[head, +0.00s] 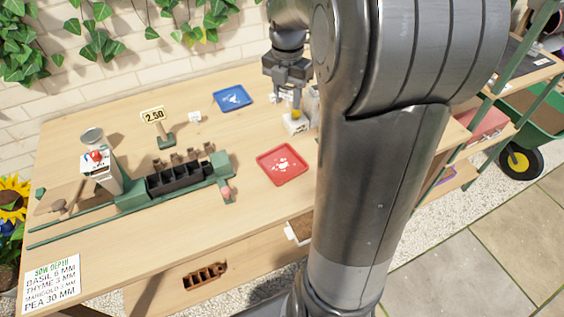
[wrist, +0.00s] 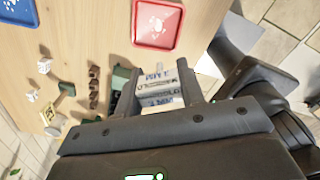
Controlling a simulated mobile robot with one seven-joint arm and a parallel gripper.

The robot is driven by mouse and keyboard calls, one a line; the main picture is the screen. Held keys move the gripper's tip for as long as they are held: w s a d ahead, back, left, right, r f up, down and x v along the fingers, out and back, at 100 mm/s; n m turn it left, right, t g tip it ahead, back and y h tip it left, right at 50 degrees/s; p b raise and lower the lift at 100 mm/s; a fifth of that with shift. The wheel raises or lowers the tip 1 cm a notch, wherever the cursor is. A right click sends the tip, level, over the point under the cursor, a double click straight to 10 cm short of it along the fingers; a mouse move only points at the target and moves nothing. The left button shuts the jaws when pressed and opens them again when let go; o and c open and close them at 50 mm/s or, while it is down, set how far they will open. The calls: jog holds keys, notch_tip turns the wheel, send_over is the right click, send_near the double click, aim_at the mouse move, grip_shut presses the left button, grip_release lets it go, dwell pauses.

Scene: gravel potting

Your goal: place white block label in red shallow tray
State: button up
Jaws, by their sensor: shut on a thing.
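The white block label (wrist: 158,86), with dark printed lettering, is between my gripper's two fingers (wrist: 157,92) in the wrist view, and the gripper is shut on it. In the head view my gripper (head: 294,108) points down at the back of the table, with the white block (head: 295,124) at its fingertips. I cannot tell whether the block touches the tabletop. The red shallow tray (head: 272,171) lies flat on the table in front of the gripper, with white marks on its floor. It also shows at the top of the wrist view (wrist: 139,35).
A blue tray (head: 221,104) lies at the back, left of my gripper. A green stand with dark cells (head: 180,178), a 2.50 sign (head: 154,115) and a small white block (head: 194,117) stand to the left. My arm hides the table's right part.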

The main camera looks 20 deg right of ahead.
jog(key=s+d+f+m, duration=0.1)
jog(key=s+d+m, duration=0.1)
jog(key=s+d, duration=0.55)
send_over(282, 165)
notch_tip(282, 165, down, 18)
jog(key=shift+f, duration=2)
jog(key=shift+f, duration=0.1)
jog(key=o, duration=1)
jog(key=shift+c, duration=0.2)
